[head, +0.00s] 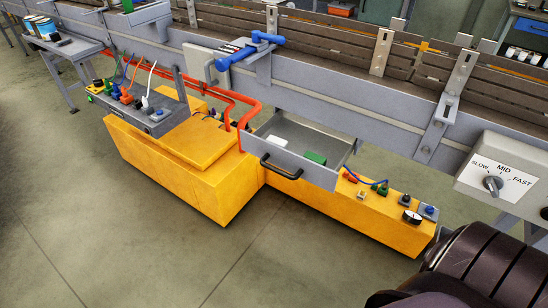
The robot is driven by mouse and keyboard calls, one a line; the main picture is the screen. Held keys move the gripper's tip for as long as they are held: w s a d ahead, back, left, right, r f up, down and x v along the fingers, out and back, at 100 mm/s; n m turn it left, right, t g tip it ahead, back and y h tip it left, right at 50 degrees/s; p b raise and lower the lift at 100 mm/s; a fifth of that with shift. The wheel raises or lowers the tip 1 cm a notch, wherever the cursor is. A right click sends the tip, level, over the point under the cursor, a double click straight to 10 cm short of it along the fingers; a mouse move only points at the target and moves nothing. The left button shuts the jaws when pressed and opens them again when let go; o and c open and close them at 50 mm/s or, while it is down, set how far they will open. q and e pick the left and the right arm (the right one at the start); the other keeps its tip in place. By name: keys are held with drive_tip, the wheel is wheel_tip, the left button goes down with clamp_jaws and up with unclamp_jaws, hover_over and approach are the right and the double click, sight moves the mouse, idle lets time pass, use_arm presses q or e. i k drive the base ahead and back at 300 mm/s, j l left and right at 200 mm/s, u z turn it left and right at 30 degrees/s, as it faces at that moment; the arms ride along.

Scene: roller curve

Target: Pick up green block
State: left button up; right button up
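A green block (315,158) lies in an open grey drawer (316,177), near its front wall and right of the black handle. A white block (277,141) lies to its left in the same drawer. Neither of my grippers shows in the head view. A dark ribbed part at the lower right corner looks like part of my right arm, and no fingers show on it.
The drawer is pulled out above a yellow housing (185,180) with orange pipes (243,110). A long conveyor (340,100) runs behind it. A speed dial box (503,175) is at the right. The floor (280,260) in front is clear.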

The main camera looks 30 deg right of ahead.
sight(309, 155)
drive_tip(key=z, duration=1.2)
